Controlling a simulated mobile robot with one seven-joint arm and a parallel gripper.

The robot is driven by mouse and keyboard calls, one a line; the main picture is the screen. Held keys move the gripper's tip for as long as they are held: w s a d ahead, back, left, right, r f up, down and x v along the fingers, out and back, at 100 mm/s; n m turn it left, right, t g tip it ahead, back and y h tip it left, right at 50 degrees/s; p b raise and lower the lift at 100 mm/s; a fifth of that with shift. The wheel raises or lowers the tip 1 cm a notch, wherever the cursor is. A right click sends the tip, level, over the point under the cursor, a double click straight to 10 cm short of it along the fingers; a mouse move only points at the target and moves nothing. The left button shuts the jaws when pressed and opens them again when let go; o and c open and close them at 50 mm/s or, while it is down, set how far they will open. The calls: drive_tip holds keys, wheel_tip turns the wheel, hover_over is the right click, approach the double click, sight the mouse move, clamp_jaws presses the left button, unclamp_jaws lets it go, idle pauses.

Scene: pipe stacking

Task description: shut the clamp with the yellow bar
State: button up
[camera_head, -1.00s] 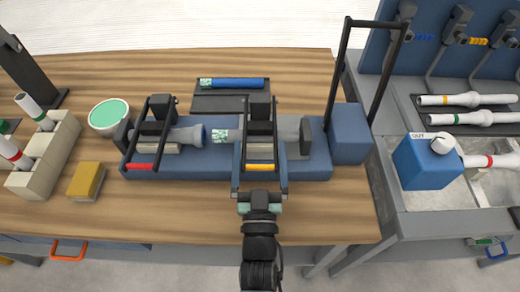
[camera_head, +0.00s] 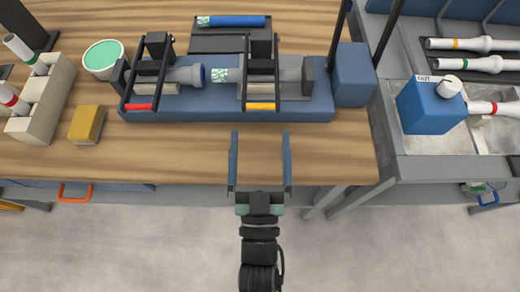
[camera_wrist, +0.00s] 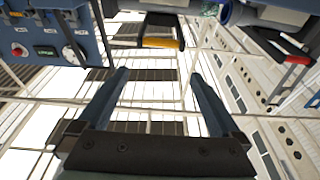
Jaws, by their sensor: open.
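The clamp with the yellow bar (camera_head: 261,106) is on the right half of the blue fixture (camera_head: 215,104). Its two black arms reach forward over the grey pipe (camera_head: 289,75), and the bar is low at the fixture's front side. My gripper (camera_head: 260,135) is open and empty, in front of the bar and apart from it, in line with it. In the wrist view the yellow bar (camera_wrist: 162,43) shows above and beyond my open fingers (camera_wrist: 160,75). How firmly the clamp sits on the pipe cannot be told.
The clamp with the red bar (camera_head: 139,106) stands on the left half, its bar similarly low. A blue pipe (camera_head: 232,21) lies on a dark tray behind. A yellow sponge-like block (camera_head: 87,124) and a pipe rack (camera_head: 42,100) are at left. The floor before the table is clear.

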drive_tip(key=shift+s+r, duration=0.1)
drive_tip(key=shift+s, duration=0.85)
drive_tip(key=w+d+r+t+h+p, duration=0.1)
drive_tip(key=w+r+t+p, duration=0.35)
drive_tip(key=r, duration=1.15)
drive_tip(key=w+d+r+g+p, duration=0.1)
drive_tip(key=w+r, duration=0.6)
drive_tip(key=r, duration=0.9)
drive_tip(key=s+a+r+t+p, duration=0.1)
drive_tip(key=s+r+p, duration=0.1)
drive_tip(key=r, duration=1.2)
drive_tip(key=s+a+r+t+y+p, duration=0.1)
drive_tip(key=s+r, duration=0.4)
drive_tip(key=r, duration=0.9)
drive_tip(key=shift+s+r+t+p, duration=0.15)
drive_tip(key=shift+t+p, duration=0.4)
drive_tip(key=shift+t, duration=0.1)
